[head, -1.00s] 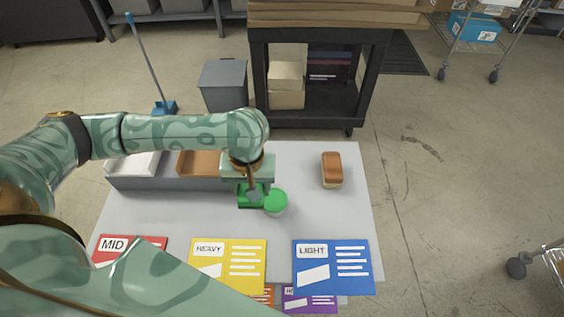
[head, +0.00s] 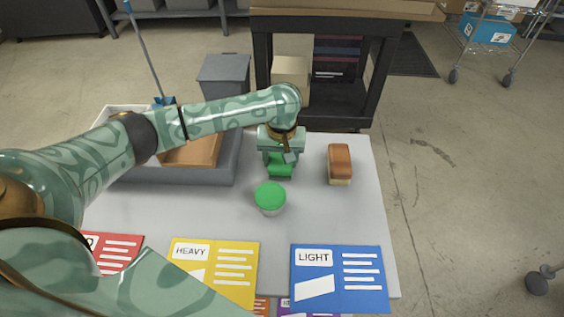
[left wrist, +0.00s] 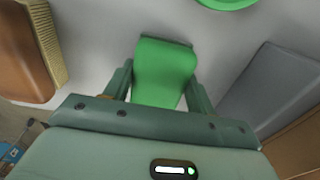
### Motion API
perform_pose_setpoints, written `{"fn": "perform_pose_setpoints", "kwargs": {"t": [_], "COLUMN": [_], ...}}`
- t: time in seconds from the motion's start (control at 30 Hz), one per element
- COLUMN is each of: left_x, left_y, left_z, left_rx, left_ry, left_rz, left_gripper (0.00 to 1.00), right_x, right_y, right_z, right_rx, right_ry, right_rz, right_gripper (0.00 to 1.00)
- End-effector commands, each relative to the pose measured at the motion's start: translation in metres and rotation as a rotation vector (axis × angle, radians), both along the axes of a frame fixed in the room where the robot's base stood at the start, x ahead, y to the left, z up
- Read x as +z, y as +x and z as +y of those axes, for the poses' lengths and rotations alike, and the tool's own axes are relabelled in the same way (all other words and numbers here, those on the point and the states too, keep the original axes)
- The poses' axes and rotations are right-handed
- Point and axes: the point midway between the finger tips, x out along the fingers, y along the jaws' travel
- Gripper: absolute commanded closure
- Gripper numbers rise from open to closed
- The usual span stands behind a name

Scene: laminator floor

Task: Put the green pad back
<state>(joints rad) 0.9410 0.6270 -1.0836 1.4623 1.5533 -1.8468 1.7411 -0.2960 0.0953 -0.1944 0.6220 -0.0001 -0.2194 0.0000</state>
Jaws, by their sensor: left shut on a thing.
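The green pad (head: 281,168) is between the fingers of my left gripper (head: 280,162), which is shut on it. The gripper holds it over the pale table, behind the green-lidded tub and right of the grey tray. In the left wrist view the green pad (left wrist: 164,72) juts out between the two fingers (left wrist: 160,88). I cannot tell whether the pad touches the table. The grey tray (head: 200,178) has a white part and a brown part; my left arm hides some of it. My right gripper is not in view.
The tub with a green lid (head: 270,197) stands in front of the gripper. A brown-topped brush or block (head: 340,164) stands to the right. Yellow (head: 213,270) and blue (head: 340,278) cards lie at the front edge. A black cart (head: 318,100) stands behind the table.

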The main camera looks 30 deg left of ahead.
Motion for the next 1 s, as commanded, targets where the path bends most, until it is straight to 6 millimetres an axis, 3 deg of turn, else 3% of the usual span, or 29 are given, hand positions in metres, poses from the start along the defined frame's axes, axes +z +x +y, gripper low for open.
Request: {"fn": "perform_pose_setpoints", "kwargs": {"t": [0.33,0.37,0.4,0.43,0.73,0.87,1.0], "left_x": [-0.003,-0.004,-0.004,-0.004,-0.002,0.020,0.055], "left_y": [0.000,0.000,0.000,0.000,0.001,0.001,0.000], "left_z": [0.000,0.000,0.000,0.000,0.000,-0.001,-0.001], "left_rx": [0.000,0.000,0.000,0.000,0.000,-0.001,0.000], "left_ry": [0.000,0.000,0.000,-0.001,-0.001,0.000,0.000], "left_rz": [-0.001,-0.002,-0.002,-0.003,-0.003,-0.007,-0.009], "left_gripper": [0.73,0.36,0.25,0.22,0.22,0.22,0.22], "right_x": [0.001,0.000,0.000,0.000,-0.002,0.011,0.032], "right_y": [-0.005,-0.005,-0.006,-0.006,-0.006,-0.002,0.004], "right_z": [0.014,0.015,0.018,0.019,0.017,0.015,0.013], "right_rx": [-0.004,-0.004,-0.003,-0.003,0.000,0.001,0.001], "right_ry": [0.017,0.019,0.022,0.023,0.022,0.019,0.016], "right_rz": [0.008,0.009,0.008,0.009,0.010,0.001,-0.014], "right_gripper": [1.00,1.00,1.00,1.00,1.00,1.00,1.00]}}
